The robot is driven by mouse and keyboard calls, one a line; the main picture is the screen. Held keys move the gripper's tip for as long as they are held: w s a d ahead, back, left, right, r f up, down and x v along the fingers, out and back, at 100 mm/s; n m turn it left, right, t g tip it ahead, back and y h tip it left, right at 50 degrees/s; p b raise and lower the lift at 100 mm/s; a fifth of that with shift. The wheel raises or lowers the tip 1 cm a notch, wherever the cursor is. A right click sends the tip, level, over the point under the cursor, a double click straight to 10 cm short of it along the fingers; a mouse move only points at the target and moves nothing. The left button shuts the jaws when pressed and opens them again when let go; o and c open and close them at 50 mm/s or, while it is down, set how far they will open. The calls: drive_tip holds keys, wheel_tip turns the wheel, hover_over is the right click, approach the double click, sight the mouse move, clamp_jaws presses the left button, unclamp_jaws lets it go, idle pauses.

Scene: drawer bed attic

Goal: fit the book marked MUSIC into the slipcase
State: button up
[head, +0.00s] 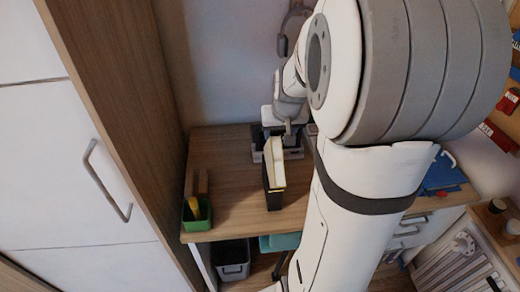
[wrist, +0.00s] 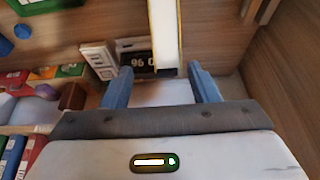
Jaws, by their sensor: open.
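A narrow upright piece with a cream top, dark sides and a yellow patch (head: 274,175) stands on the desk. In the wrist view a pale strip with thin yellow and dark edges (wrist: 164,35) runs in from the top. I cannot read MUSIC on it, nor tell book from slipcase there. My gripper (wrist: 160,75) is open, its blue fingers apart on either side of the strip's near end. I see no contact. In the head view my gripper (head: 287,135) is small and partly hidden, just behind the upright piece.
The wooden desk (head: 225,165) has clear room left of the upright piece. A green holder (head: 197,214) stands at its front left corner, beside the tall cabinet (head: 120,90). A dark display with digits (wrist: 135,58) sits behind the fingers.

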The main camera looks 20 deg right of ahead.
sight(274, 140)
drive_tip(key=x, duration=0.3)
drive_tip(key=p+x, duration=0.1)
drive_tip(key=x, duration=0.1)
drive_tip(key=shift+w+a+r, duration=0.1)
drive_tip(key=shift+w+a, duration=0.2)
drive_tip(key=shift+a, duration=0.05)
drive_tip(key=shift+w+f, duration=0.2)
drive_tip(key=shift+f, duration=0.3)
drive_tip(key=shift+c, duration=0.3)
clamp_jaws()
